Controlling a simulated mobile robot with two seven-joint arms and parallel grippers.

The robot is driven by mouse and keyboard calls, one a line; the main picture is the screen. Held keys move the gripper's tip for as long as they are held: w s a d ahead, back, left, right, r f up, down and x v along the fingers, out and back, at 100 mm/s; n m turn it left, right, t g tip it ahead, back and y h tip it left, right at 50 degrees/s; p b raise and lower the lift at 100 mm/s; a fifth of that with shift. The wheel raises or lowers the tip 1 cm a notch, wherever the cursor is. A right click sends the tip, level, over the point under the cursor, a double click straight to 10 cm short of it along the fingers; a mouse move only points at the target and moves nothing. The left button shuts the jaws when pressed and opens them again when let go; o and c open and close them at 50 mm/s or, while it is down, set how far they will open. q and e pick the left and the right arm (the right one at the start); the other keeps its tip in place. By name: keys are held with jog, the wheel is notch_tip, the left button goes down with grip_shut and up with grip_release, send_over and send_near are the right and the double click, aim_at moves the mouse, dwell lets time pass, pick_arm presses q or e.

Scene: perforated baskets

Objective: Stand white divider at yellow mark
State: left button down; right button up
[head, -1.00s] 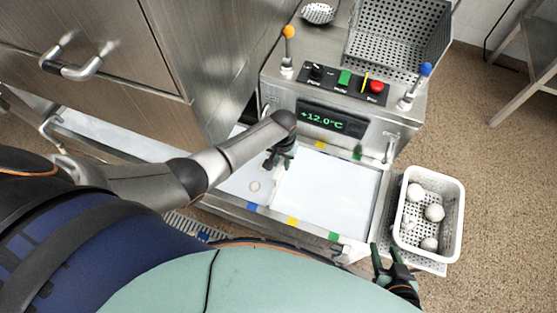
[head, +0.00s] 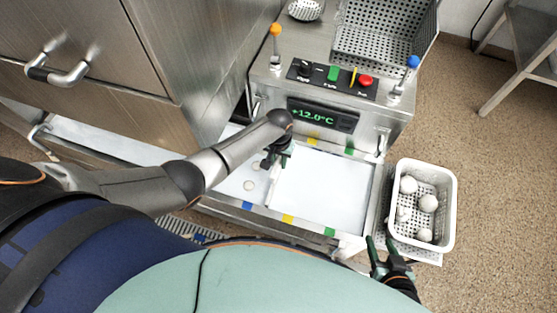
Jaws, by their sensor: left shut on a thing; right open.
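The white divider (head: 273,186) shows as a thin pale strip running front to back across the white-floored basin. My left gripper (head: 277,157) is shut on its far part, which the fingers partly hide. The divider's near end lies between the blue mark (head: 247,205) and the yellow mark (head: 288,218) on the front rim. Another yellow mark (head: 313,141) is on the back rim, right of my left gripper. Whether the divider touches the floor cannot be told. My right gripper (head: 378,250) is open and empty near the basin's front right corner.
Green marks sit on the front rim (head: 329,232) and back rim (head: 349,152). Small round pieces (head: 249,185) lie left of the divider. A white perforated basket (head: 447,212) with several white balls stands at right. The control panel (head: 330,79) with levers rises behind the basin.

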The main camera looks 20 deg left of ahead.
pick_arm(q)
jog(key=shift+r, duration=0.2)
jog(key=shift+r+p, duration=1.05)
jog(key=shift+p, duration=0.2)
jog(key=shift+w+r, duration=0.1)
